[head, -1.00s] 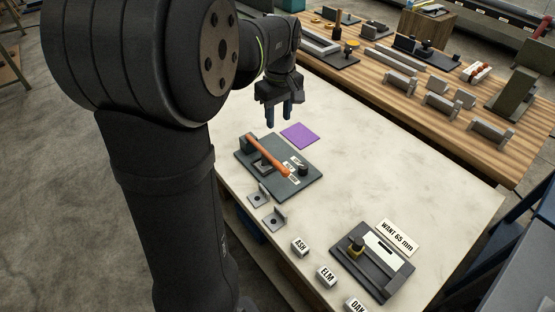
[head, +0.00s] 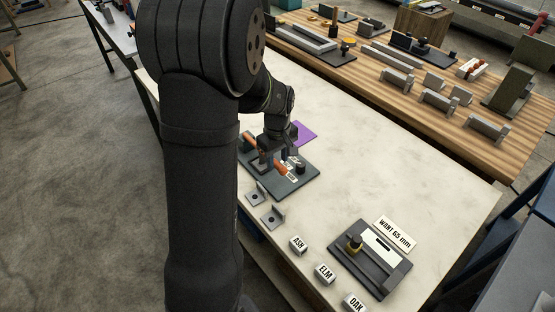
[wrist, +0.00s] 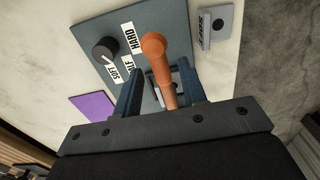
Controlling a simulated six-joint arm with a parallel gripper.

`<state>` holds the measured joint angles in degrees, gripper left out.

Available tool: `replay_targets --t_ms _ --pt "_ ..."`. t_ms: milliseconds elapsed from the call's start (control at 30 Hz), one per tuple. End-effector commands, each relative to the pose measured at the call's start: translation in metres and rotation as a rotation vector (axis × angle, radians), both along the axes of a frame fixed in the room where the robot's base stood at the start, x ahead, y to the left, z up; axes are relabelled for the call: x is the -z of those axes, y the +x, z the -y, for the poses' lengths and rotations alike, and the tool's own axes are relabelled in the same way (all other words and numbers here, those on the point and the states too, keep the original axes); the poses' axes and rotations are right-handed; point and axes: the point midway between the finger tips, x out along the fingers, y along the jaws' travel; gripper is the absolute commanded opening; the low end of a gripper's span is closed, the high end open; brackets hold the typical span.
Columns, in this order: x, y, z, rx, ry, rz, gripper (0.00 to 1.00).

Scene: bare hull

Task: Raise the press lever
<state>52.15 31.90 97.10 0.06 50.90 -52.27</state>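The press lever (head: 280,169) is an orange bar on a dark grey base plate (head: 297,187); my gripper hides its middle in the head view. My gripper (head: 269,160) is low over the plate at the lever. In the wrist view the lever (wrist: 155,50) runs between the two blue fingers of my gripper (wrist: 159,82). The fingers stand apart, one on each side of the lever, with a visible gap at the left finger. The rounded orange end sticks out beyond the fingertips. A black knob (wrist: 105,49) with labels SOFT, HALF and HARD sits on the plate.
A purple square (head: 304,134) lies behind the plate. Two small metal brackets (head: 272,216) stand in front of it. Blocks marked ASH, ELM and OAK (head: 354,302) and a gauge plate (head: 371,262) are farther front right. The table's middle right is clear.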

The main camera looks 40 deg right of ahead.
Motion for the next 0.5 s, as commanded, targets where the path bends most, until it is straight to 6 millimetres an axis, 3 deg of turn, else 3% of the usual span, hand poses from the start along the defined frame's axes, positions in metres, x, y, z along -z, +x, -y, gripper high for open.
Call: replay_targets --t_ms 400,500 --pt "0.0093 0.0 -0.0001 0.0 0.0 0.001 0.38" --pt "0.0092 0.0 -0.0001 0.0 0.0 0.001 0.19"
